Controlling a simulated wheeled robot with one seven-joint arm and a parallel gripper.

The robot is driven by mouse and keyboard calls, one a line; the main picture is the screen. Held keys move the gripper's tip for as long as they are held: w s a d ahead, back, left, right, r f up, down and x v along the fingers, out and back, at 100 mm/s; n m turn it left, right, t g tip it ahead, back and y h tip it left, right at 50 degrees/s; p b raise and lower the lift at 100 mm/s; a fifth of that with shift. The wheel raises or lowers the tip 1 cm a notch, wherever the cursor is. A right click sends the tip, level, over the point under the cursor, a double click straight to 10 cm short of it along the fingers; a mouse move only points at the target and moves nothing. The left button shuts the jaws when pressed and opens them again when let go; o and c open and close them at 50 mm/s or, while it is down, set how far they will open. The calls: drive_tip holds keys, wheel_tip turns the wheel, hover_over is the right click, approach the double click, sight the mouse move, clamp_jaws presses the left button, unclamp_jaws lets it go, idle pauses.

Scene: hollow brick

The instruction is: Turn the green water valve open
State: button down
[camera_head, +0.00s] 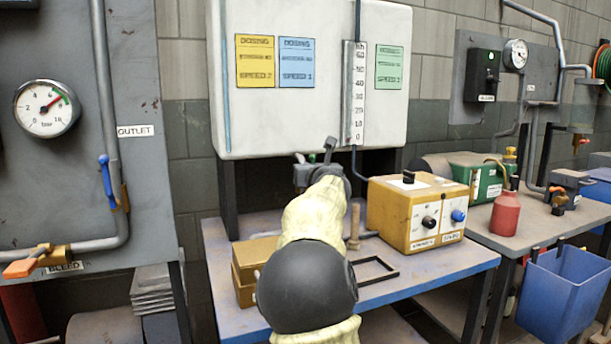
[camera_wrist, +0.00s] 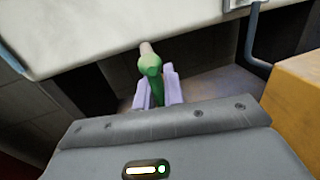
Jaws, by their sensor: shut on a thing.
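The green water valve (camera_wrist: 150,66) shows in the wrist view at the end of a pale pipe below the white tank. Its green handle hangs down between the two pale lilac fingers of my gripper (camera_wrist: 157,90), which is shut on it. In the head view my gripper (camera_head: 318,170) is at the underside of the white tank (camera_head: 310,120). My arm and gripper hide the green valve there, so its turn angle cannot be told from that view.
A yellow control box (camera_head: 390,220) stands right of my arm on the workbench (camera_head: 435,265), near a black frame (camera_head: 375,272). The left panel (camera_head: 140,60) carries a blue lever (camera_head: 105,180) and an orange-handled valve (camera_head: 22,267).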

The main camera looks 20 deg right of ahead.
idle(0.3)
drive_tip(key=c, duration=1.5)
unclamp_jaws()
drive_tip(key=shift+a, duration=0.15)
drive_tip(key=shift+s, duration=0.15)
drive_tip(key=b+v, duration=0.7)
drive_tip(key=v, duration=1)
drive_tip(key=shift+a+f, duration=0.1)
drive_tip(key=shift+f, duration=0.05)
